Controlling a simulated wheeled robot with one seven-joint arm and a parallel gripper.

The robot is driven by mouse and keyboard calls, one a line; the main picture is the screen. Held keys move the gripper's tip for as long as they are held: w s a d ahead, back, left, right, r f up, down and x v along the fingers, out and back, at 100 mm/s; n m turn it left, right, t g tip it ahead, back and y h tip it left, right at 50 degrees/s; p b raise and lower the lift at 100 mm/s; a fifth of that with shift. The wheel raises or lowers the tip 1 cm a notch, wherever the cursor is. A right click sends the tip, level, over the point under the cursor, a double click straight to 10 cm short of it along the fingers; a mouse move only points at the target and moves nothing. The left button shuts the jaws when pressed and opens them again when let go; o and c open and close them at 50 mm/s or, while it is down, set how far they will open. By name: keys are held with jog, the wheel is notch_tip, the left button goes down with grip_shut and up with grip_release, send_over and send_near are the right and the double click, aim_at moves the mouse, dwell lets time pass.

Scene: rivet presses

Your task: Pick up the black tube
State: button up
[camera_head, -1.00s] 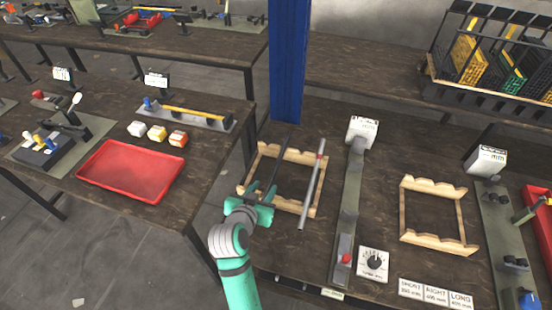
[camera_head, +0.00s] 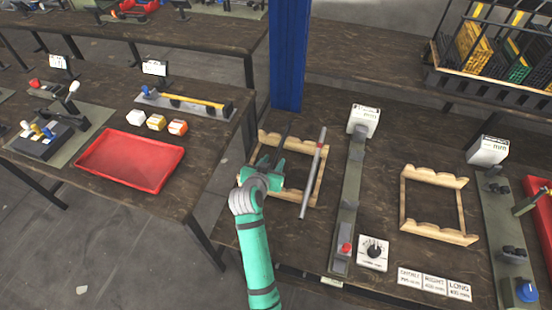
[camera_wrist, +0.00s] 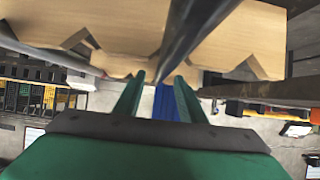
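The black tube (camera_head: 283,138) lies on the left side of a notched wooden rack (camera_head: 312,151); its near part is hidden by my gripper. My gripper (camera_head: 277,163) is over the rack's left side at the tube. In the wrist view the dark tube (camera_wrist: 197,28) runs down toward the gap between my two green fingers (camera_wrist: 160,84). The fingers are apart, with space on both sides of the tube, so the gripper is open. I cannot tell how deep the tube sits between them.
A grey tube (camera_head: 314,174) lies on the same rack's right side, close to my gripper. A press rail (camera_head: 348,190) stands to the right, with a second wooden rack (camera_head: 440,238) beyond it. A blue post (camera_head: 289,60) rises behind. A red tray (camera_head: 130,160) sits on the left table.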

jog(key=shift+w+d+f, duration=0.1)
jog(key=shift+w+f, duration=0.1)
jog(key=shift+w, duration=0.15)
jog(key=shift+c, duration=0.3)
grip_shut()
jog(key=shift+r, duration=0.1)
